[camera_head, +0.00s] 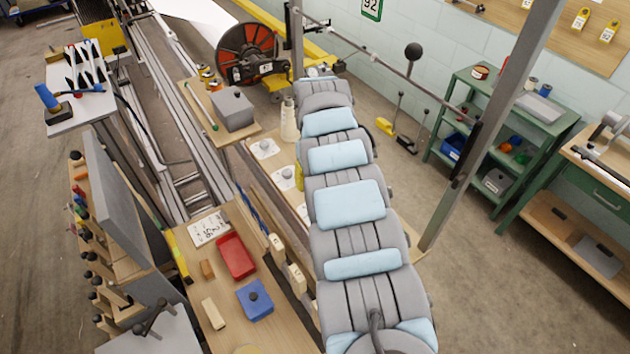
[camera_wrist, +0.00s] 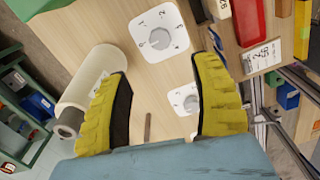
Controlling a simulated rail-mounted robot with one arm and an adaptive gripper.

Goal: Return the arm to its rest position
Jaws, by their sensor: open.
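My arm, in grey and light blue segments, stretches from the bottom edge up the middle of the head view. My gripper (camera_wrist: 163,70) shows in the wrist view as two ridged yellow fingers, spread wide with nothing between them but the wooden board (camera_wrist: 140,70) beyond. In the head view most of the gripper is hidden by the arm. Two white dial plates (camera_wrist: 159,33) (camera_wrist: 186,99) lie on the board beyond the fingers; they also show in the head view (camera_head: 264,148) (camera_head: 286,178). A white cone spool (camera_wrist: 92,88) appears beside the left finger and partly behind it; contact cannot be told.
A red tray (camera_head: 236,257), a blue box (camera_head: 255,300) and a number card (camera_head: 208,228) lie on the bench left of my arm. A grey box (camera_head: 233,108) stands farther back. A metal post (camera_head: 490,130) and green shelf (camera_head: 500,130) are right. Open floor (camera_head: 480,290) lies lower right.

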